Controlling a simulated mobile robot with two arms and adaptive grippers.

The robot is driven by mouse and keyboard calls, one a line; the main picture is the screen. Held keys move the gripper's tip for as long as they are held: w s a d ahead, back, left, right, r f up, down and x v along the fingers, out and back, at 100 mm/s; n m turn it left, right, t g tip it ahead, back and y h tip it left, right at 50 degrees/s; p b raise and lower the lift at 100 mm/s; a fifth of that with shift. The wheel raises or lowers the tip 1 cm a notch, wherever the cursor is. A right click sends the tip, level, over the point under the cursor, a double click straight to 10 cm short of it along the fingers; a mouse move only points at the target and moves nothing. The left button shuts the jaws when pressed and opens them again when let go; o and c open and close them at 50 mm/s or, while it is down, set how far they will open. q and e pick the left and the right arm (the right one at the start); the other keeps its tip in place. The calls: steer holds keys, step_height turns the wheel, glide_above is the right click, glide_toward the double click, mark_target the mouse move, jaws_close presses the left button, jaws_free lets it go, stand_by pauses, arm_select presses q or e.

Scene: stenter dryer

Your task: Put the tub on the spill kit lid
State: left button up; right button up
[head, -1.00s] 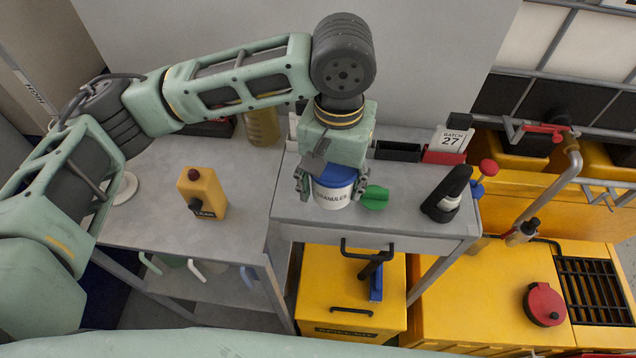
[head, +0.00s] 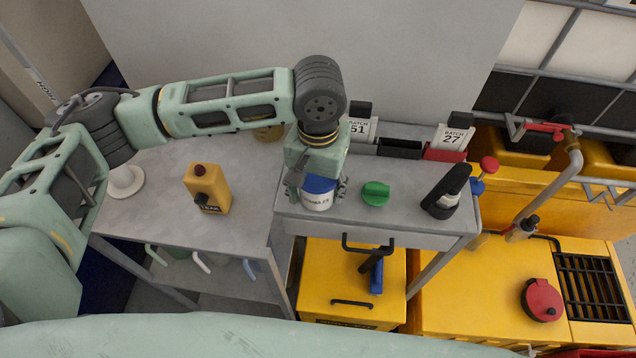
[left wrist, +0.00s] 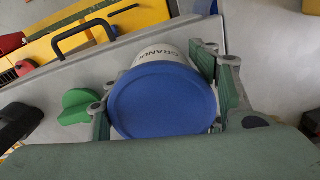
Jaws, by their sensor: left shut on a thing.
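The tub (head: 318,196) is white with a blue lid and lettering on its side. My left gripper (head: 316,190) is shut on the tub, a finger on either side, near the left end of the grey bench top. In the left wrist view the blue lid of the tub (left wrist: 163,103) sits between the fingers. I cannot tell whether the tub's base touches the bench. My right gripper is out of view.
A green knob-like piece (head: 375,193) stands right of the tub. A black device (head: 446,193) is further right.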

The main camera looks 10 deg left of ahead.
arm_select(q)
steer(key=o, duration=1.4)
steer(key=shift+o, duration=0.2)
steer(key=shift+r, duration=0.15)
